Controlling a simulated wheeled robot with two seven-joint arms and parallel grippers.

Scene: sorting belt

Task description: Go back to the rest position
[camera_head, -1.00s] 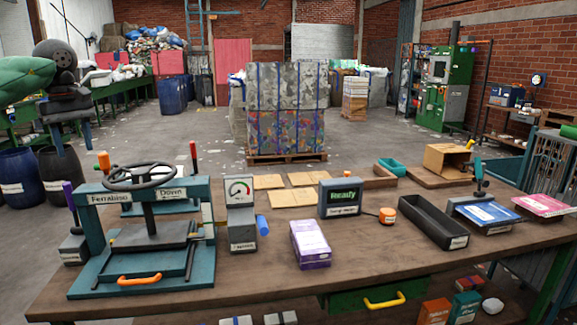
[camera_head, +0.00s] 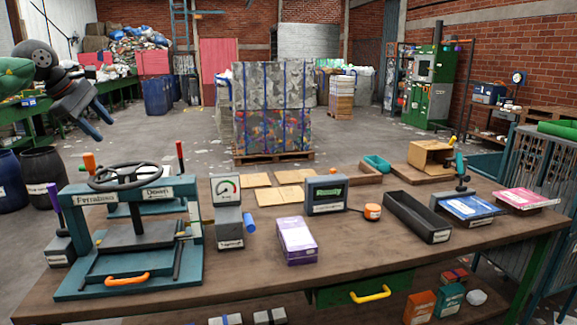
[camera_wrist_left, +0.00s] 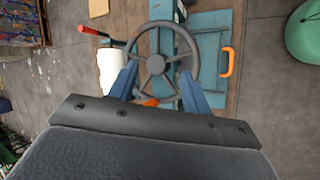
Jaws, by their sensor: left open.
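My left gripper (camera_head: 96,124) is in the air at the upper left of the head view, left of and above the teal press. Its two blue fingers are apart and nothing is between them. In the left wrist view its fingers (camera_wrist_left: 165,85) stand apart, with the grey handwheel (camera_wrist_left: 156,63) of the press seen below and beyond them. The teal press (camera_head: 190,262) stands at the left of the wooden bench, with its dark handwheel (camera_head: 127,176) on top. My right gripper is not in the head view.
The wooden bench (camera_head: 350,250) holds a gauge box (camera_head: 228,215), a purple-and-white box (camera_head: 297,240), a display box (camera_head: 326,194), a black tray (camera_head: 416,217) and a blue clamp plate (camera_head: 468,208). Dark barrels (camera_head: 42,178) stand left of it. Floor beyond the bench is mostly open.

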